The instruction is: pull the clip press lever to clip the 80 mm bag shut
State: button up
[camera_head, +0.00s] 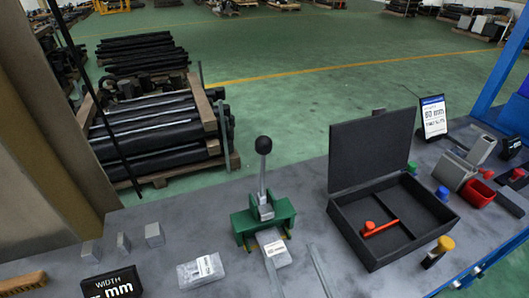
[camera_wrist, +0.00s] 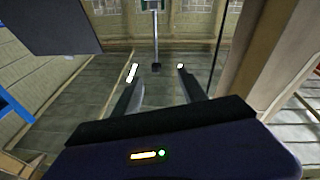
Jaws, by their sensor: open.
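The clip press (camera_head: 263,217) is a green block standing on the grey table in the head view. Its lever (camera_head: 262,178) is a grey bar that stands roughly upright, topped by a black ball knob (camera_head: 263,145). A clear bag with a white label (camera_head: 275,249) lies at the press's front, on a narrow rail. Its mouth is hidden by the press.
Another labelled bag (camera_head: 201,270) lies left of the press. An open black case (camera_head: 372,247) with a red tool stands to the right, its lid raised. A sign (camera_head: 433,117) reads 80 mm. Small grey blocks (camera_head: 154,235) and a width display (camera_head: 112,284) are at left.

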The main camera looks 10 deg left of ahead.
jog(key=m+t+h, duration=0.1)
jog(key=m, duration=0.1)
send_near(263, 151)
jog(key=s+a+r, duration=0.1)
jog(key=a+r, duration=0.4)
jog(key=a, duration=0.1)
jog(key=w+d+f+m+h, duration=0.1)
jog(key=h, duration=0.1)
jog(key=w+d+f+m+h, duration=0.1)
jog(key=w+d+m+h+p, duration=0.1)
jog(key=w+m+h, duration=0.1)
jog(key=shift+f+g+h, duration=0.3)
jog(key=shift+f+g, duration=0.1)
jog(key=w+p, duration=0.1)
jog(key=w, duration=0.2)
jog(key=w+a+p, duration=0.1)
jog(key=w, duration=0.3)
jog(key=shift+w+a, duration=0.15)
jog(key=shift+a, duration=0.1)
jog(key=shift+c, duration=0.4)
grip_shut()
